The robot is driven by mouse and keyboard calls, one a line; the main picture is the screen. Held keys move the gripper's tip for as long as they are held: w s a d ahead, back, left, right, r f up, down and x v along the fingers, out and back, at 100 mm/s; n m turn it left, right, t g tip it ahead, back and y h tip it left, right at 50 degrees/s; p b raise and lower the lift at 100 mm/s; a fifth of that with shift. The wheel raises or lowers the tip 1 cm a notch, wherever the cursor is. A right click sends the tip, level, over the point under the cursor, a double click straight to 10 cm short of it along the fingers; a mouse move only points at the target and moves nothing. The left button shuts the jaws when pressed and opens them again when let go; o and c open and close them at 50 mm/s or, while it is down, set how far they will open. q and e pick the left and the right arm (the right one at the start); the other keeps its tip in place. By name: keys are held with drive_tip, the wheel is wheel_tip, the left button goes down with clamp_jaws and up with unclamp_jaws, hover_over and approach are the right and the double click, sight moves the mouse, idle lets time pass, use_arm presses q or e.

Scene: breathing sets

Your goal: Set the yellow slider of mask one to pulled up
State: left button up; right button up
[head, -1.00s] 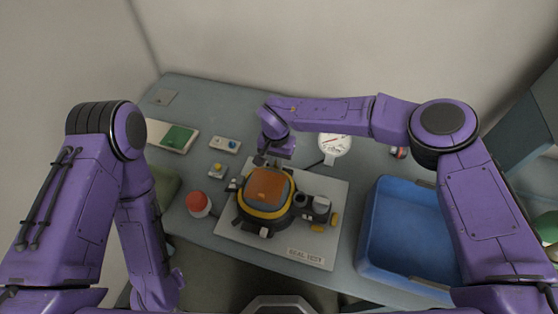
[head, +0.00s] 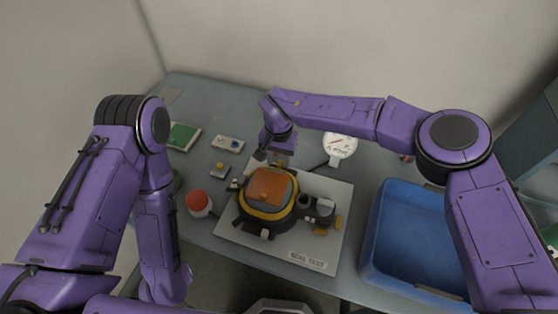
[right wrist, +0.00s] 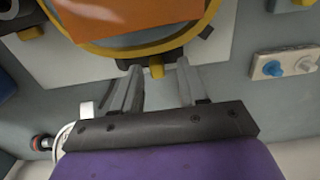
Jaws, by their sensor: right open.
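The mask (head: 267,189), with an orange front and a yellow rim, sits on a pale board (head: 255,252). My right gripper (head: 264,156) is at the mask's far edge in the head view, its fingers partly hidden. In the right wrist view, the open fingers (right wrist: 160,72) point at the mask's yellow rim (right wrist: 150,45). A small yellow slider (right wrist: 156,72) shows at the rim between the fingertips, with space to each side. I cannot tell its setting. My left arm is at the left; its gripper does not show.
A round white gauge (head: 340,146) stands behind the board. A blue bin (head: 373,232) is at the right. A red dome (head: 199,202) and small switch boxes (head: 228,144) lie at the left. A grey fitting (head: 318,211) sits right of the mask.

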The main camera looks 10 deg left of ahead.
wheel_tip(320, 180, up, 9)
drive_tip(key=b, duration=0.2)
drive_tip(key=shift+a, duration=0.1)
